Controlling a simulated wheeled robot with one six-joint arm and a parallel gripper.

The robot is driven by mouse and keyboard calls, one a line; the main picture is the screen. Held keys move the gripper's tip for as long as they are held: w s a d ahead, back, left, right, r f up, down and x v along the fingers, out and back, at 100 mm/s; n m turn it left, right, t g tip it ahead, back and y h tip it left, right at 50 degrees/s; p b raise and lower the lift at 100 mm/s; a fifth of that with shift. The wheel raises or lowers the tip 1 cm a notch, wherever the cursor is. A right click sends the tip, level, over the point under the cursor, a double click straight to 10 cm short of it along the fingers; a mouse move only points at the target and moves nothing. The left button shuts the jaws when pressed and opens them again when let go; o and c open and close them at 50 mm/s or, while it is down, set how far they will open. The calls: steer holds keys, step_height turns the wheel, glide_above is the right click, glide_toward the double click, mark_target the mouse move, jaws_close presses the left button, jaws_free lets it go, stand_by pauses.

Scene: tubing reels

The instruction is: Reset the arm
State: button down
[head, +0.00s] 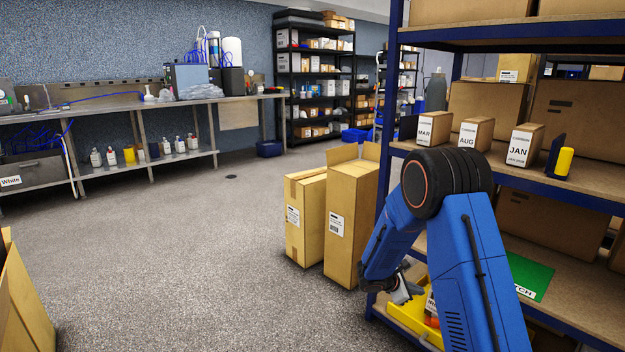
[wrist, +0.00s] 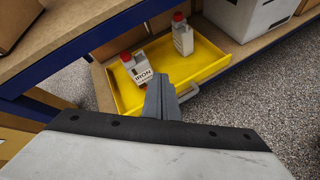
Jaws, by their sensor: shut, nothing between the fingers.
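My gripper (wrist: 160,82) is shut and empty in the wrist view, its fingers pointing over the yellow tray (wrist: 212,46). In the head view my gripper (head: 408,290) hangs low beside the shelf's left post, below my bent blue arm. A white bottle with a red cap and an IRON label (wrist: 137,68) leans in the tray just beyond the fingertips. A second red-capped bottle (wrist: 183,38) stands farther back in it. I cannot tell whether the fingers touch the tray. My arm hides part of the tray (head: 410,325) in the head view.
The blue-framed shelf holds cartons marked MAR (head: 426,131), AUG (head: 475,133) and JAN (head: 521,147), close by my arm's elbow. A green sheet (head: 530,277) lies on a lower shelf. Tall cardboard boxes (head: 350,222) stand left of the shelf. The floor (head: 190,260) farther left is open.

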steer(key=s+d+r+m+g+y, duration=0.3)
steer(key=s+r+m, duration=0.7)
steer(key=s+r, duration=1.2)
steer(key=s+a+r+m+t+y, duration=0.1)
steer(key=s+a, duration=0.3)
steer(key=s, duration=0.4)
steer(key=s+a+r+m+t+y, duration=0.1)
steer(key=s+a+r+m+y, duration=0.1)
steer(key=s, duration=0.7)
steer(key=s+a+r+m+t+y, duration=0.1)
steer(key=s+a+m+y, duration=0.3)
steer(key=s, duration=0.4)
steer(key=shift+s+a+r+m+t+y, duration=0.3)
steer(key=shift+s+a, duration=0.1)
steer(key=shift+a, duration=0.4)
